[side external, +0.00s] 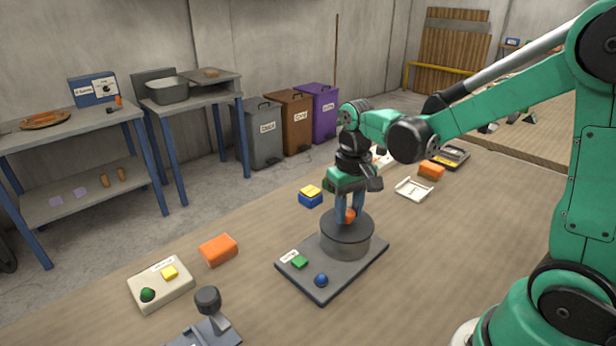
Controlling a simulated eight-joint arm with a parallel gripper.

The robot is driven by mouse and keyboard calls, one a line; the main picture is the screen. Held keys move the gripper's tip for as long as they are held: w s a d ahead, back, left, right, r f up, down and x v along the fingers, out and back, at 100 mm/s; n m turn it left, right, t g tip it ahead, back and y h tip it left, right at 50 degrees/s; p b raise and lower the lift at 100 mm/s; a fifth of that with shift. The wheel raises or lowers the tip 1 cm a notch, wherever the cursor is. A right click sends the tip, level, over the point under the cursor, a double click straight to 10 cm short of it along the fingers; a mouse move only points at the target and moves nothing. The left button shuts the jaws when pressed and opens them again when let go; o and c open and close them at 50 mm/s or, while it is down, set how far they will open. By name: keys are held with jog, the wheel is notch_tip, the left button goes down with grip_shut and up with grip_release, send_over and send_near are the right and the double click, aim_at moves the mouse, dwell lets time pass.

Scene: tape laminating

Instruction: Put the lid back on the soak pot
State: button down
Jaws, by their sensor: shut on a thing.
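The soak pot (346,245) is a dark grey round vessel on a dark base plate (318,286). My gripper (349,208) points straight down over the pot. It is shut on an orange-red knob (349,215) at the pot's top, which looks like the handle of the lid. The lid (346,225) appears as a dark disc at or just above the pot's rim; I cannot tell whether it is fully seated. The fingers hide part of the knob.
An orange block (218,250) and a cream control box (160,285) lie to the left. A yellow-and-blue block (311,196) is behind the pot. A white tray (413,189) and another orange block (431,170) are at the back right.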

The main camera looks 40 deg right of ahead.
dwell(0.3)
grip_release()
dwell(0.4)
jog(key=shift+r, duration=3.5)
grip_shut()
jog(key=shift+f, duration=0.15)
